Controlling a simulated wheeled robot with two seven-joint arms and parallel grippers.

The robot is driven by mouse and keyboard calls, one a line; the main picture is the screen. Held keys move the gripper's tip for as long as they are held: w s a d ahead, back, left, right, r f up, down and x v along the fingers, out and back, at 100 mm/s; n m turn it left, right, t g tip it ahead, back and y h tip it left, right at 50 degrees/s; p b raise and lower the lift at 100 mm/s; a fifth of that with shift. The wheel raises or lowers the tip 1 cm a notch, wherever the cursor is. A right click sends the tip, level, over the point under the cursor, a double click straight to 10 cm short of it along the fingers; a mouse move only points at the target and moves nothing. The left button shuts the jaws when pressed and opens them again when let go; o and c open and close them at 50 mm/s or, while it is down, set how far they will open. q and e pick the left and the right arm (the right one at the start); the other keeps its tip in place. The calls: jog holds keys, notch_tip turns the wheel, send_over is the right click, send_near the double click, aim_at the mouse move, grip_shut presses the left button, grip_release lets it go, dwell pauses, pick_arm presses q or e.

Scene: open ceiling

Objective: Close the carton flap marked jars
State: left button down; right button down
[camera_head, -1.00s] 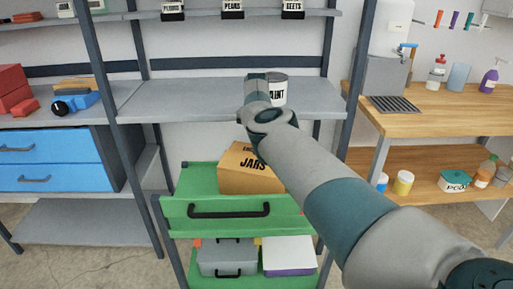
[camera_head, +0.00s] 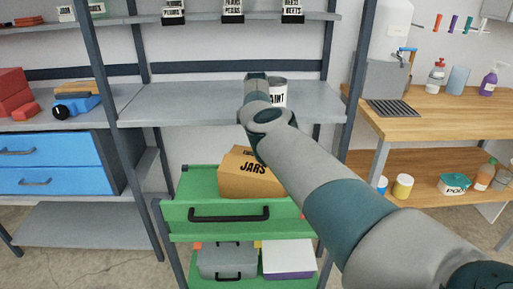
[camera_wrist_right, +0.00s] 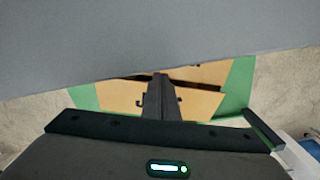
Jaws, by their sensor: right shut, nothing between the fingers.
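The tan carton marked JARS (camera_head: 240,182) stands in the open green drawer (camera_head: 190,215). Its top in the head view (camera_head: 243,153) carries lettering partly hidden by my right arm. In the right wrist view the tan carton panels (camera_wrist_right: 118,97) lie below my right gripper (camera_wrist_right: 160,78), with a dark gap between them. The gripper's fingers are together and empty, with their tips over that gap; I cannot tell whether they touch a flap. The head view hides this gripper behind my arm. My left gripper is out of view.
A grey shelf (camera_head: 190,104) with a paint can (camera_head: 279,92) is above the drawer; a grey surface (camera_wrist_right: 150,40) fills the top of the wrist view. A grey case (camera_head: 228,262) and a white box (camera_head: 288,256) are below. A wooden workbench (camera_head: 430,119) stands right.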

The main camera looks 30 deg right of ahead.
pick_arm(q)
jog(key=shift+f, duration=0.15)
